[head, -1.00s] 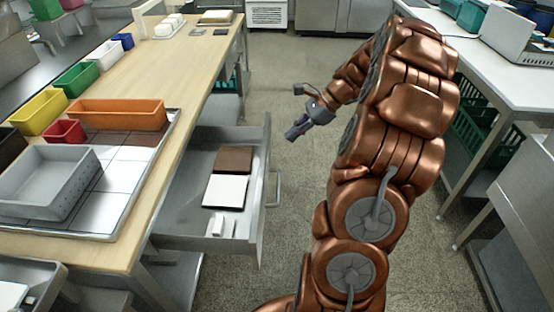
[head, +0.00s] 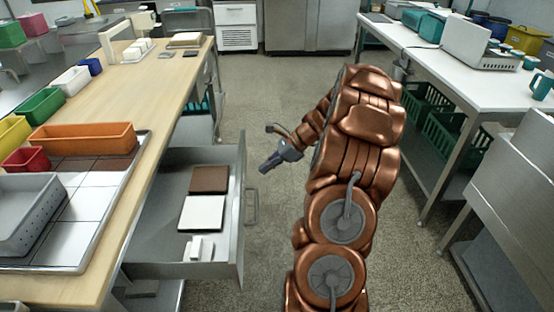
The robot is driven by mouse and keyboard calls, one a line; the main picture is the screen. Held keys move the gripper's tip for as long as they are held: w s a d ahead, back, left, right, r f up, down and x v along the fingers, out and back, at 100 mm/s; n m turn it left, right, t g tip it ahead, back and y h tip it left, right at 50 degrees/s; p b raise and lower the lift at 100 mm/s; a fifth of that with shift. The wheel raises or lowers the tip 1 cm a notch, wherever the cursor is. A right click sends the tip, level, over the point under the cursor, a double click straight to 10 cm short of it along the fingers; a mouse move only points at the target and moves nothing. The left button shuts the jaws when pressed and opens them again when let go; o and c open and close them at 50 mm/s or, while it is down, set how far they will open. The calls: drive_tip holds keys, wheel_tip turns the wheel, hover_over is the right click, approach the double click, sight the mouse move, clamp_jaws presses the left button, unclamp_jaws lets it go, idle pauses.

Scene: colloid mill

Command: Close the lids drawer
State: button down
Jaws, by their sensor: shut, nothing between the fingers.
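A grey metal drawer (head: 160,258) stands pulled out from under the wooden bench, reaching into the aisle. Inside it lie a brown flat piece (head: 209,179), a white flat piece (head: 202,213) and small white blocks (head: 198,248). Its bar handle (head: 252,206) is on the front panel, facing right. My gripper (head: 268,166) is shut and empty, in the aisle to the right of the drawer front, apart from it. It points left toward the drawer. No label shows on the drawer.
The wooden bench (head: 150,140) on the left carries an orange bin (head: 82,138), a grey perforated tray (head: 28,215) and several coloured bins. A white table (head: 435,60) with green crates (head: 425,115) below stands on the right. The aisle floor (head: 285,80) between is clear.

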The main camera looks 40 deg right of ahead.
drive_tip(key=shift+w+a+f, duration=0.15)
drive_tip(key=shift+w+a, duration=1.2)
drive_tip(key=shift+a, duration=0.3)
